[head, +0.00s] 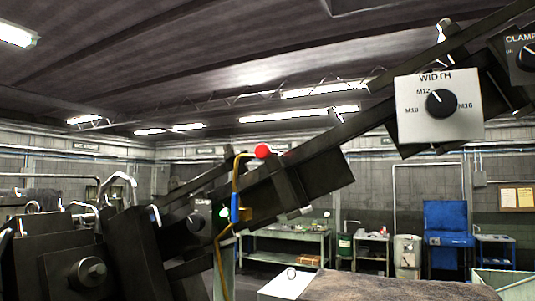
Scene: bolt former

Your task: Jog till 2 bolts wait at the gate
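A dark inclined rail (345,130) runs from the lower left to the upper right. A white WIDTH panel (460,127) hangs on it, its black knob (441,103) pointing at about M12. A CLAMP knob (527,57) is cut off at the right edge. A yellow lever (236,175) with a red ball (263,151) and a blue sleeve (235,208) stands at the rail's lower part. Neither gripper shows.
Dark machinery (75,265) fills the lower left. A white box (285,286) with a ring on top and a brown surface (385,287) are at the bottom. A workbench (285,236), a bin (407,252) and a blue cabinet (448,222) stand farther back.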

